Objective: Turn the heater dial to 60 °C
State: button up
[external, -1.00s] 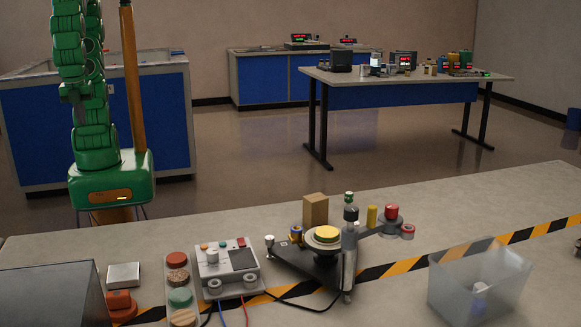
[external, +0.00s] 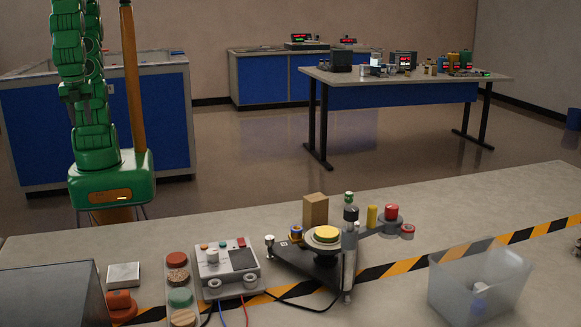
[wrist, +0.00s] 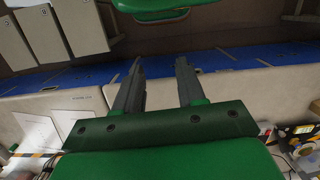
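A pale control box (external: 228,265) stands on the near bench in the external view. It has a grey knob (external: 212,257), small coloured buttons, a red switch, a dark panel and two round pale fittings. No label is readable, so I cannot tell whether this knob is the heater dial. My gripper (wrist: 160,75) shows in the wrist view with its two dark fingers apart and nothing between them. It is away from the control box. In the external view my green arm stands behind the bench at the left, and its gripper end is not visible.
A dark stand with a round yellow-topped plate (external: 326,236), a brown block (external: 315,210) and a clear bin (external: 480,285) stand right of the control box. A strip of round pads (external: 180,297) is at its left. A farther table (external: 410,80) holds several instruments.

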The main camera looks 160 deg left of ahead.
jog(key=shift+o, duration=1.3)
jog(key=w+a+r+n, duration=0.1)
jog(key=w+a+n, duration=0.1)
jog(key=w, duration=0.6)
jog(key=w+a+r+n, duration=0.1)
jog(key=w+a+n, duration=0.1)
jog(key=w, duration=0.6)
jog(key=shift+w+a+n, duration=0.15)
jog(key=shift+n, duration=0.35)
jog(key=n+t, duration=0.2)
jog(key=n, duration=1.3)
send_over(212, 251)
notch_tip(212, 251, down, 16)
jog(key=shift+r, duration=0.1)
jog(key=shift+f, duration=3.9)
grip_shut()
jog(key=shift+m, duration=0.3)
